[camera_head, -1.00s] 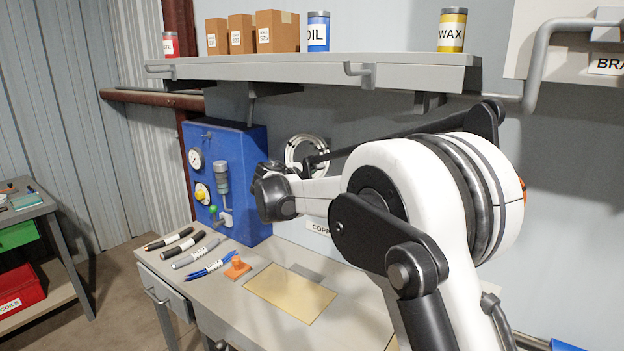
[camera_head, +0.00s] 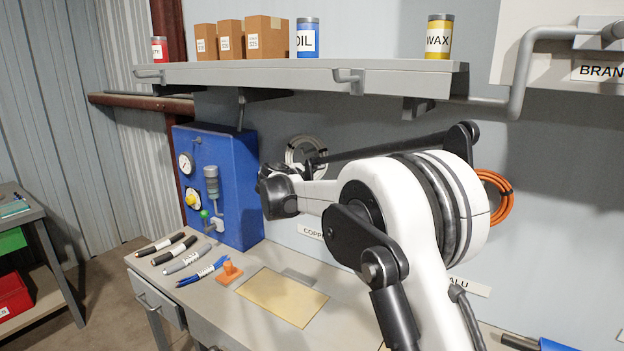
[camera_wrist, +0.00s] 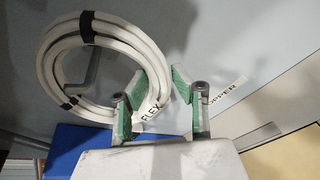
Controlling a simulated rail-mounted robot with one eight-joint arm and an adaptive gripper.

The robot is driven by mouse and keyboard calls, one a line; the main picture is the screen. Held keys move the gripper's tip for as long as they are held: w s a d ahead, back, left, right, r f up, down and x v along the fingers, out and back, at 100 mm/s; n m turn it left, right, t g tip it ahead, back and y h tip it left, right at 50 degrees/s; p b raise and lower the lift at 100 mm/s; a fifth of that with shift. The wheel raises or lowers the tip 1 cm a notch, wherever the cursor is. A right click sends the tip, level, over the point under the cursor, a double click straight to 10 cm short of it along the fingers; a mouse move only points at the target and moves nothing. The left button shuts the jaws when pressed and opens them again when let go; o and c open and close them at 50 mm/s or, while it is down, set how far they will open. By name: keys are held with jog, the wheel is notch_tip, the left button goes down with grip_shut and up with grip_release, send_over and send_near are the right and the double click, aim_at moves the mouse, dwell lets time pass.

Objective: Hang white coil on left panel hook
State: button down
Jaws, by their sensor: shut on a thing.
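The white coil (camera_wrist: 46,72) with black ties and a FLEX tag is upright close to the wall in the wrist view. It also shows in the head view (camera_head: 290,153), above the COPPER label. My gripper (camera_wrist: 168,98) has green-padded fingers and is shut on the coil's near right side by the tag. A grey bent bar, apparently the hook (camera_wrist: 92,72), shows through the coil's opening. I cannot tell whether the coil rests on it. In the head view my arm hides the fingers.
An orange coil (camera_head: 502,196) hangs on the wall to the right, partly behind my arm. A blue gauge box (camera_head: 235,180) stands left of the white coil. Below is a bench (camera_head: 230,305) with markers and an orange stamp-like object. A grey shelf (camera_head: 300,75) overhangs my arm.

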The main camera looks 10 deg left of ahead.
jog(key=shift+w+d, duration=0.3)
jog(key=shift+w, duration=0.2)
jog(key=shift+w+d, duration=0.25)
jog(key=shift+w, duration=0.2)
jog(key=shift+w+d+f+b, duration=0.15)
jog(key=shift+w+f+b, duration=0.15)
jog(key=shift+f, duration=0.3)
jog(key=shift+w+d+f+b, duration=0.1)
jog(key=shift+w+f+b, duration=0.1)
jog(key=shift+f+b, duration=0.3)
jog(key=shift+f, duration=0.1)
jog(key=c, duration=1.3)
grip_release()
jog(key=shift+c, duration=0.2)
